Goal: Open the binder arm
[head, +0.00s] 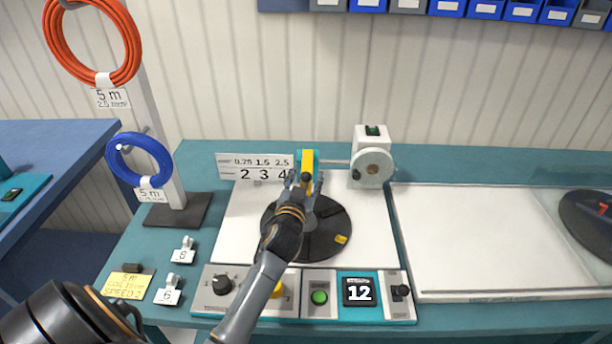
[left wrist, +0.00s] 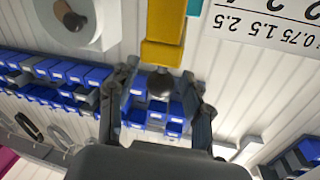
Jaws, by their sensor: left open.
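The binder arm is a yellow bar (head: 307,161) with a dark round knob at its near end, beside a teal post behind the black turntable (head: 325,238). In the left wrist view the yellow bar (left wrist: 163,40) comes down from the top, with the dark knob (left wrist: 160,84) at its end. My left gripper (head: 304,181) is open at the knob, one finger on each side, with gaps showing in the left wrist view. It partly hides the turntable. My right gripper is not in view.
A white unit with a round wheel (head: 372,167) stands right of the binder arm. A number sign (head: 252,168) stands to the left. The control panel (head: 319,299) with knobs, a green button and a "12" display lies in front. Cable coils (head: 139,160) hang at left.

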